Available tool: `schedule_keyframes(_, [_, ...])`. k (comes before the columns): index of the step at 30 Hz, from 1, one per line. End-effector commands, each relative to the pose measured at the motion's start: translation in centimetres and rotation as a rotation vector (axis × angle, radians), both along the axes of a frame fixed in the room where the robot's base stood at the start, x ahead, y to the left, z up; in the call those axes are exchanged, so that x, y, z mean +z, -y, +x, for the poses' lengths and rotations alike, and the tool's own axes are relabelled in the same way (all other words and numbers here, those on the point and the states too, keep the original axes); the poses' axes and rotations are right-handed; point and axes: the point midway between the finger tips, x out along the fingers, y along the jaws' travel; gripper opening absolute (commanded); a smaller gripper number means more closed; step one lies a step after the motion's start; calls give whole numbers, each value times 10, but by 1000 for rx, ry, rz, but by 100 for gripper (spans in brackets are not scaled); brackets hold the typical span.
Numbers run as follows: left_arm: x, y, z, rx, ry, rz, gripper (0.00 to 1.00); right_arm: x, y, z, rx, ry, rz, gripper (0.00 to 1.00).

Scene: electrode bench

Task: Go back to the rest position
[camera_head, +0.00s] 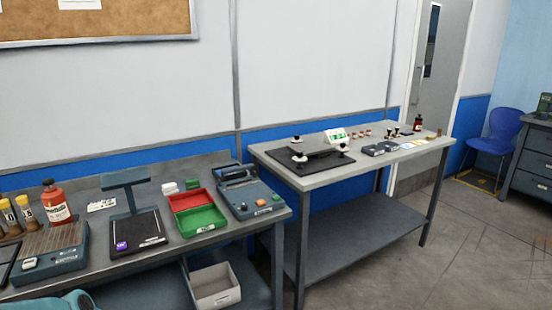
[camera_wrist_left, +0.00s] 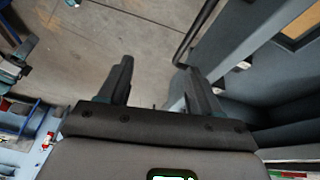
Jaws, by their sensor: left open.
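My left gripper (camera_wrist_left: 157,68) shows in the left wrist view with its two dark fingers spread apart. Nothing is between the fingers, and bare floor shows beyond them. In the head view neither gripper can be made out. My right gripper is not seen in either view.
A near workbench (camera_head: 180,262) holds a red bottle (camera_head: 56,203), a dark stand (camera_head: 138,230), a red tray (camera_head: 190,200), a green tray (camera_head: 203,219) and a grey device (camera_head: 250,195). A second table (camera_head: 330,176) stands right. A blue chair (camera_head: 496,137) stands beyond open floor (camera_head: 455,240).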

Motion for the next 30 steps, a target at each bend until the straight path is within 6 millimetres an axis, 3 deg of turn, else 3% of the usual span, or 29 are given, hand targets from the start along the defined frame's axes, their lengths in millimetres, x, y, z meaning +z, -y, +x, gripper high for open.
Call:
schedule_keyframes(5, [-33,40,-12,158,-92,-27,64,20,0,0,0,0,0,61])
schedule_keyframes(11, [-72,96,-47,388,-213,-56,64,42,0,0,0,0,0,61])
schedule_keyframes(18, [-100,177,-143,778,-404,-98,64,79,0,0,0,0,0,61])
schedule_keyframes(21, [-100,194,-172,895,-451,-113,64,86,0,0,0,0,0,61])
schedule_keyframes(24, [-101,201,-185,956,-472,-122,64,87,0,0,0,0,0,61])
schedule_keyframes(30, [-102,202,-187,975,-474,-126,64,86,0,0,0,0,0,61])
